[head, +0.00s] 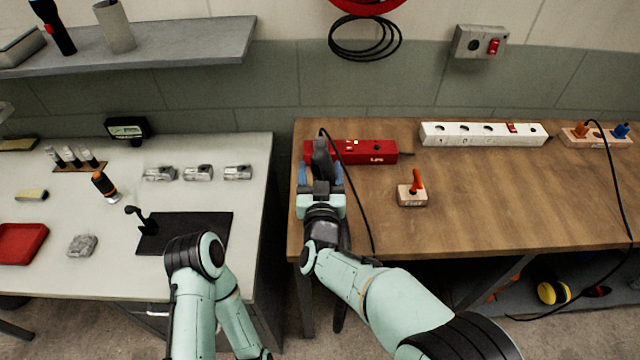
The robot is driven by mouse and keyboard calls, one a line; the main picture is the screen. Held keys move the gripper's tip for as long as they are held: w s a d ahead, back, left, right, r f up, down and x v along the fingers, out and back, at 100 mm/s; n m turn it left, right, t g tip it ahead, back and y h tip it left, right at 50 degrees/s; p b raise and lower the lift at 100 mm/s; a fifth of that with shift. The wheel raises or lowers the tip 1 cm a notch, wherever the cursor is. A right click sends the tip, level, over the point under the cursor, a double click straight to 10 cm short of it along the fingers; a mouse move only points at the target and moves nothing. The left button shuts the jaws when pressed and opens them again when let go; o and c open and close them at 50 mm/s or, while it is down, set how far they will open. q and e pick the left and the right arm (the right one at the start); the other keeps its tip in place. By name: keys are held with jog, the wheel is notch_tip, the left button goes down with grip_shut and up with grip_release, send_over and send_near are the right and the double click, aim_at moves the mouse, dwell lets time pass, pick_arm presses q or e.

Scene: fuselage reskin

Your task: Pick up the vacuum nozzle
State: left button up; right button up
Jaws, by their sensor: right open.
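A dark grey tool, which looks like the vacuum nozzle (321,152), is at the left end of the wooden bench, in front of the red box. A thin black cable runs from near its top down to the bench's front edge. My right gripper (321,172) is open, with its blue fingers on either side of the dark tool. I cannot tell whether they touch it. The gripper hides the tool's lower part. My left arm shows at the lower left, but its gripper is out of view.
The red box (378,153) and a white power strip (483,134) stand at the back of the wooden bench (500,205). A small block with an orange lever (412,195) is to the right. The light table (60,265) at left holds a black mat (190,230) and small parts.

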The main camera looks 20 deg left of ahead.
jog(key=c, duration=1.1)
jog(key=shift+r, duration=0.1)
